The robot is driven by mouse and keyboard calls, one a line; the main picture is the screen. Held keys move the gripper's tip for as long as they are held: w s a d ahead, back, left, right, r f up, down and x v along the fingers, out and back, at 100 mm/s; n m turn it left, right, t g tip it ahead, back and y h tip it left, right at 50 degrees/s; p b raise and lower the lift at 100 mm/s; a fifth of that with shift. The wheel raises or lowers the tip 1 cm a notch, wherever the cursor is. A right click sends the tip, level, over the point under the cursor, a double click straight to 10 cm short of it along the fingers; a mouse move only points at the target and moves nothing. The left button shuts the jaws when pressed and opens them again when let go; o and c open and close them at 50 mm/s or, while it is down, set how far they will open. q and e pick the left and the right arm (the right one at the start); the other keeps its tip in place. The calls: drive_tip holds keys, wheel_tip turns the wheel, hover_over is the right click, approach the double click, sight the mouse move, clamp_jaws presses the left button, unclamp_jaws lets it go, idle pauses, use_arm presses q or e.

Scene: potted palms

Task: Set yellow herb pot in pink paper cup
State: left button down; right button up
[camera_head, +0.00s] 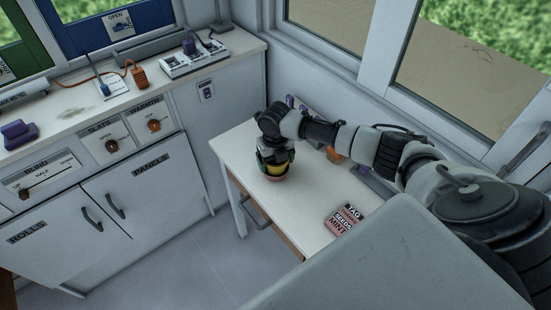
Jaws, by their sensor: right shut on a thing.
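My right gripper (273,160) reaches over the small white table and is shut on the yellow herb pot (276,169). The gripper hides much of the pot, and a little dark green shows beside the fingers. A pinkish-orange rounded rim (273,179), which looks like the pink paper cup, shows just below and around the pot's lower part. I cannot tell whether the pot rests inside it or is held just above it. My left gripper is not in view.
Seed and tag packets (345,218) lie at the front right of the white table (240,150). An orange object (333,154) is partly hidden behind my right arm. The counter at left holds a white socket strip (196,57) and an orange plug (139,76). Windows border the table's back.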

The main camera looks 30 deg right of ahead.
drive_tip(key=shift+f, duration=0.2)
drive_tip(key=o, duration=0.7)
drive_tip(key=shift+o, duration=0.2)
wheel_tip(320, 180, up, 8)
drive_tip(key=p, duration=0.7)
idle(0.3)
